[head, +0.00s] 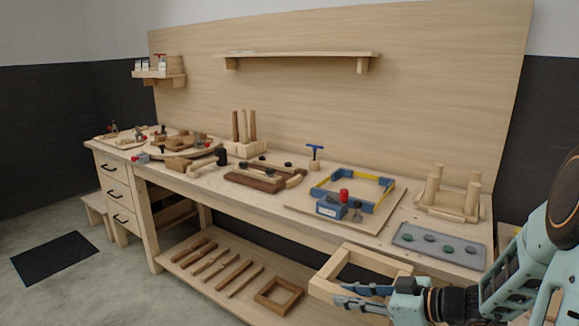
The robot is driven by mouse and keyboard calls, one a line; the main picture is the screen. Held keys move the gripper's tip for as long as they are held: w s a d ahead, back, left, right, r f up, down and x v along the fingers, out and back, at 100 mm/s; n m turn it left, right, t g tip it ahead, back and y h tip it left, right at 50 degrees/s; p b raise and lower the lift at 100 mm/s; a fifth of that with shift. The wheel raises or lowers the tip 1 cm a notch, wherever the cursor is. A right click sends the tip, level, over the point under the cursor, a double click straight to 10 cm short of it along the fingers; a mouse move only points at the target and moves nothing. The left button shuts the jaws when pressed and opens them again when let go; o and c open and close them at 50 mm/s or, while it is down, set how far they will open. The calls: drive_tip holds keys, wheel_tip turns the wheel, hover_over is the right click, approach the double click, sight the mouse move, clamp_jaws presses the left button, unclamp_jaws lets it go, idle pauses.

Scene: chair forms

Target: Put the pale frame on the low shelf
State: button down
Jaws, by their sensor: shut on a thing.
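The pale frame (330,267) is an open wooden rectangle. It is held in the air in front of the bench, at the lower right of the head view. My gripper (342,295) is shut on its near side. The frame's far edge overlaps the bench front in the picture. The low shelf (222,245) runs under the bench, to the left of and behind the frame. Part of the shelf is hidden behind the frame and my arm.
On the low shelf lie several wooden strips (222,268) and a darker brown frame (278,296). The benchtop (275,207) above holds jigs, a yellow-and-blue frame (350,185) and a grey tray (440,244). A bench leg (143,225) stands at the shelf's left end.

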wheel_tip(320, 180, up, 14)
drive_tip(key=p, duration=1.9)
drive_tip(key=shift+r+p, duration=0.25)
drive_tip(key=shift+p, duration=0.05)
drive_tip(key=shift+w+a, duration=0.1)
drive_tip(key=shift+a, duration=0.1)
